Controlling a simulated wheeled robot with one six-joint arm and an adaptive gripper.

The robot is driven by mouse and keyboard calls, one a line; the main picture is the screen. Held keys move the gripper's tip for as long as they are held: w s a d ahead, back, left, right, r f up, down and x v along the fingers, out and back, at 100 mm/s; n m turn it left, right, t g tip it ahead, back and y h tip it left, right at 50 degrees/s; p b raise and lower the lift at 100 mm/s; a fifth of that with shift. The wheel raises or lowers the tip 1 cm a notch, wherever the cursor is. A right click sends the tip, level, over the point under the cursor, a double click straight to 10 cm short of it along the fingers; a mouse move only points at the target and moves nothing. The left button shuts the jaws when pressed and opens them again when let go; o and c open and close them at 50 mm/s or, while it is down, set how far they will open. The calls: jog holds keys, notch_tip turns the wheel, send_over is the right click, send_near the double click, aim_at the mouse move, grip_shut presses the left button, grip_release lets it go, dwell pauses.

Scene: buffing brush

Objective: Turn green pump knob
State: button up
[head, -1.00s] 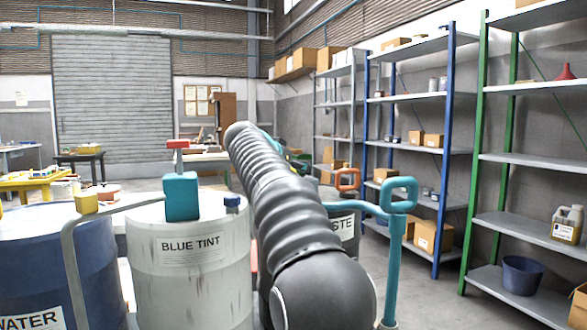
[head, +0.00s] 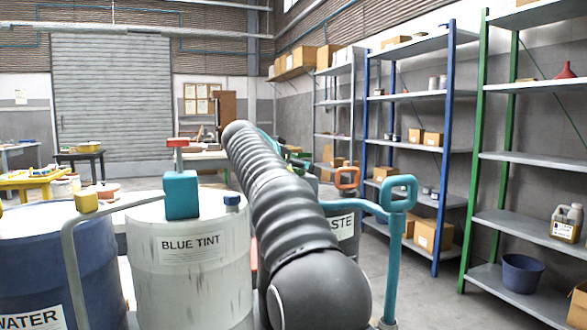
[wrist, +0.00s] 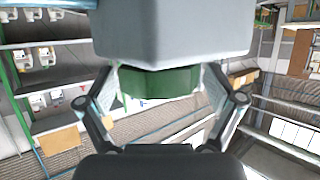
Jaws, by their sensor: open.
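In the wrist view, a green knob (wrist: 160,82) sits against a large grey block (wrist: 172,30). My open gripper (wrist: 162,92) has one finger on each side of the knob, with the knob between them. Small gaps seem to show beside the knob, but I cannot tell whether either finger touches it. In the head view my dark ribbed arm reaches forward and hides the gripper. A bit of green (head: 298,162) shows just right of the arm's far end; I cannot tell if it is the knob.
A white BLUE TINT drum (head: 190,275) with a teal block (head: 181,195) and a blue WATER drum (head: 85,275) stand left of my arm. A WASTE drum (head: 342,226), an orange handle (head: 347,178) and a teal handle (head: 398,194) stand right. Shelves (head: 525,158) line the right.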

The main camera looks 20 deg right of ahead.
jog(key=v, duration=1.2)
jog(key=s+a+f+n+y, duration=0.2)
jog(key=s+f+n+y, duration=0.1)
jog(key=s+f, duration=0.9)
jog(key=s+a+f+n+g+y, duration=0.1)
jog(key=s+f+n+y, duration=0.3)
jog(key=s+f, duration=0.8)
jog(key=s+a+f+n+g+y, duration=0.1)
jog(key=s+a+f+n+y, duration=0.2)
jog(key=s+f, duration=0.9)
jog(key=s, duration=0.2)
jog(key=shift+s+a+n+y, duration=0.25)
jog(key=shift+n+y, duration=0.05)
jog(key=shift+y, duration=0.1)
